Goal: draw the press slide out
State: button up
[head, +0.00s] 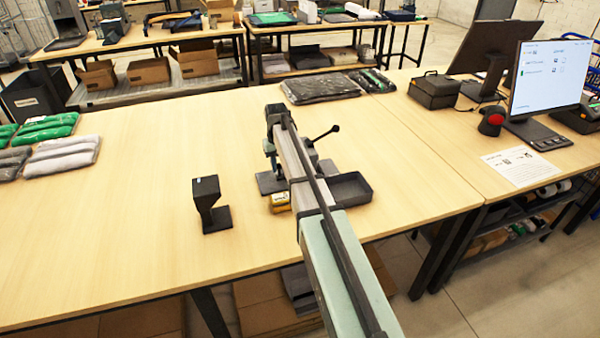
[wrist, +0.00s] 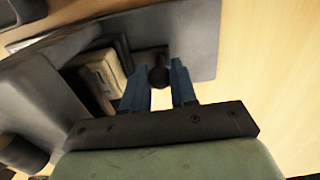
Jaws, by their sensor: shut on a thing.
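The dark grey press (head: 273,112) stands on the wooden table, with a lever (head: 325,134) ending in a black ball at its right. In the head view my arm covers much of the press. In the wrist view my gripper (wrist: 160,76) has its two blue fingers closed on either side of a dark round knob (wrist: 158,78), which I take to be the slide's knob. The slide itself is mostly hidden. The grey press base plate (wrist: 205,45) lies beyond the fingertips. A yellowish block (wrist: 102,75) is left of the fingers, apart from them.
A dark tray (head: 350,188) sits right of the press. A yellow box (head: 279,202) is by its base. A black stand (head: 210,205) is to the left. Folded garments (head: 62,156) lie far left; a black bag (head: 320,88) lies behind.

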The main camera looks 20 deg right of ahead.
jog(key=shift+a, duration=5.85)
jog(key=o, duration=0.6)
jog(key=shift+a, duration=0.1)
jog(key=shift+o, duration=1)
jog(key=shift+r, duration=0.1)
notch_tip(320, 180, up, 7)
